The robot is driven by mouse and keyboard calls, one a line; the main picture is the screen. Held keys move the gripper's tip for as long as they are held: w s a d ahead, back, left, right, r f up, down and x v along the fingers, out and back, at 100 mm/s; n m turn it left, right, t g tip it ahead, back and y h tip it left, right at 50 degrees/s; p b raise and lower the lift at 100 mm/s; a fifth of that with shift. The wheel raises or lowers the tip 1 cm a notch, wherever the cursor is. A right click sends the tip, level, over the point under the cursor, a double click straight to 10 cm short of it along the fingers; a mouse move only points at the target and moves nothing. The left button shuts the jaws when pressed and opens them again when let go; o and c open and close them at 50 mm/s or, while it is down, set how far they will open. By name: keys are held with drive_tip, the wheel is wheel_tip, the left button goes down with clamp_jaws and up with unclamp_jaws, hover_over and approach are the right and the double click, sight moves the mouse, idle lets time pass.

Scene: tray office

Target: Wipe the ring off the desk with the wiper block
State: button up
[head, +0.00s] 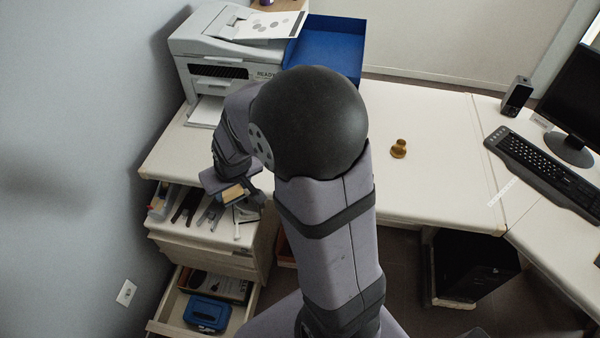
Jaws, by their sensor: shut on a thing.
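My gripper (234,190) is at the left, above the open top drawer below the desk's front edge. It is shut on a small block with a tan-yellow face (232,193), which looks like the wiper block; the fingers hide part of it. The white desk (440,190) runs across the middle. I see no ring on its visible parts. My arm hides a wide strip of the desk in the middle.
The top drawer holds several pens and small tools (187,205). A lower drawer holds a blue case (207,313). A printer (235,50) and blue tray (328,45) stand at the back. A brown knobbed object (398,148) stands right of my arm; a keyboard (550,170) lies farther right.

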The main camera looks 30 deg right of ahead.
drive_tip(key=shift+n, duration=0.6)
